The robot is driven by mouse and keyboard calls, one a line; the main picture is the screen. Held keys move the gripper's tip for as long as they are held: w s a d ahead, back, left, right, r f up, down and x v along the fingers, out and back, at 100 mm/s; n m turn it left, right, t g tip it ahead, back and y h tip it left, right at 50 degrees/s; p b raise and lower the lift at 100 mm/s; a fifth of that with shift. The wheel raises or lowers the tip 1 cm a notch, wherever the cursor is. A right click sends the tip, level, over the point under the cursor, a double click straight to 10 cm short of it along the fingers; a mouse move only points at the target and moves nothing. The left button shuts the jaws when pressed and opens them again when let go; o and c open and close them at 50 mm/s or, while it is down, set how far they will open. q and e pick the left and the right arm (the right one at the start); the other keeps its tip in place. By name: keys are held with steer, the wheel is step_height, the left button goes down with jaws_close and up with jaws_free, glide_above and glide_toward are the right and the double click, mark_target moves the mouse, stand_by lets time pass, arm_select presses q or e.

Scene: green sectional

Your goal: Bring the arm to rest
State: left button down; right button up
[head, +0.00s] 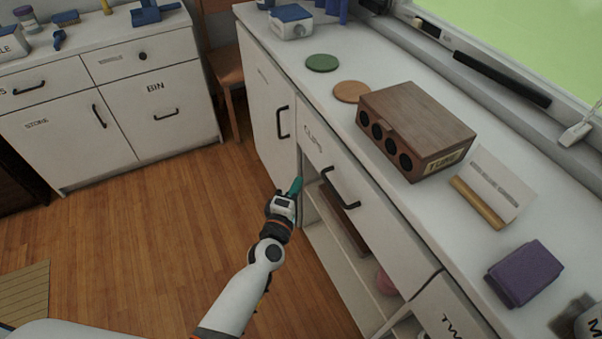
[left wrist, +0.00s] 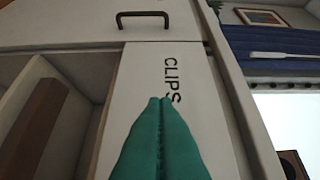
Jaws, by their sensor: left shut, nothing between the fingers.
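My left gripper (head: 296,186) is shut and empty, with its green fingertips together. In the head view it is in front of the white cabinet, near the left end of the drawer labelled CLIPS (head: 318,150). The left wrist view shows the green fingers (left wrist: 160,140) pressed together, pointing toward the CLIPS drawer front (left wrist: 150,75). I cannot tell whether they touch it. My left arm reaches in from the bottom of the head view. My right gripper is not in view.
The white counter (head: 405,210) holds a brown wooden box (head: 425,120), a green disc (head: 322,63), an orange disc (head: 351,91), a card in a holder (head: 480,203) and a purple block (head: 525,272). Open shelves lie below the drawer.

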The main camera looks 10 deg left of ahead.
arm_select(q)
steer(key=s+a+f+m+g+p, duration=0.2)
steer(key=s+f+m+g, duration=0.25)
steer(key=s+f, duration=0.6)
steer(key=s+a+f+m+g+p, duration=0.25)
steer(key=s+f+m, duration=0.35)
steer(key=f, duration=0.7)
steer(key=s+a+f+m+g+y, duration=0.1)
steer(key=s+a+f+m+g, duration=0.1)
steer(key=s, duration=0.8)
steer(key=s+a+f+m+g+y+p, duration=0.1)
steer(key=s+a+f+m+g, duration=0.2)
steer(key=s+f, duration=0.4)
steer(key=s+a+f+m+g+p, duration=0.1)
steer(key=s+a+f+m+g, duration=0.2)
steer(key=s, duration=1.1)
steer(key=shift+a+f+g+y, duration=0.4)
steer(key=shift+a+f+g, duration=0.2)
steer(key=shift+f+g, duration=0.25)
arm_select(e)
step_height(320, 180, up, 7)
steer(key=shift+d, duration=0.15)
arm_select(q)
steer(key=shift+r, duration=0.1)
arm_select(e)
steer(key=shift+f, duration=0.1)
